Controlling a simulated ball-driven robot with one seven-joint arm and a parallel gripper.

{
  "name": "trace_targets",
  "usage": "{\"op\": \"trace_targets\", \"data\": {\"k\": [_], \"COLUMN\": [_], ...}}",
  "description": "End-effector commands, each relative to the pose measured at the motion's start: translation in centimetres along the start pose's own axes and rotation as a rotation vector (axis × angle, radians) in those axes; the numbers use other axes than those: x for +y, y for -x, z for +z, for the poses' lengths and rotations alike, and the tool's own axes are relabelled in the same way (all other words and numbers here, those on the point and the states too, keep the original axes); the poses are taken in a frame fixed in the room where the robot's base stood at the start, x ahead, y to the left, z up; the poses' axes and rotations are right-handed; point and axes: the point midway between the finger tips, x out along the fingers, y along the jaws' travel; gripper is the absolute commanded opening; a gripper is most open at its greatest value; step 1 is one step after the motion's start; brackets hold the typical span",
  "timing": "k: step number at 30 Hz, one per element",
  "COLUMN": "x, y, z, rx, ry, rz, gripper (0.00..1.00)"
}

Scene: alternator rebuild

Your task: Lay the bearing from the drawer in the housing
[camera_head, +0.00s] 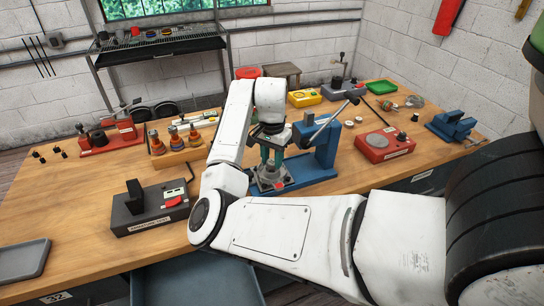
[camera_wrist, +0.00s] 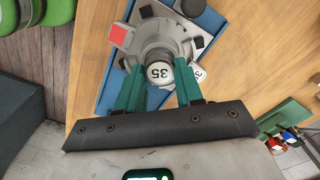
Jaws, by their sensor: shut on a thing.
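My gripper (camera_head: 268,160) is over the blue press at the middle of the table; its fingers also show in the wrist view (camera_wrist: 160,80). The bearing is in line with the middle of the grey metal housing (camera_wrist: 163,38), which sits on the press base and also shows in the head view (camera_head: 270,178). I cannot tell whether the bearing touches the housing. The open drawer (camera_head: 195,285) is at the table's front, its inside partly seen.
The blue press (camera_head: 318,158) has a lever reaching up right, close to my gripper. A black tester (camera_head: 150,208) stands at left and a red box (camera_head: 384,145) at right. A wooden block with several parts (camera_head: 175,150) stands behind left.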

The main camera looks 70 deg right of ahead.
Motion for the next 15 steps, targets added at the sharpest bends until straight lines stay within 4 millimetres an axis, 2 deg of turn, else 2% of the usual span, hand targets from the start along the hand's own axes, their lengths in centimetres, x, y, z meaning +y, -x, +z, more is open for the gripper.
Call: {"op": "trace_targets", "data": {"k": [15], "x": [-0.02], "y": [-1.16], "z": [0.00], "rx": [0.000], "ry": [0.001], "rz": [-0.001], "gripper": [0.05]}}
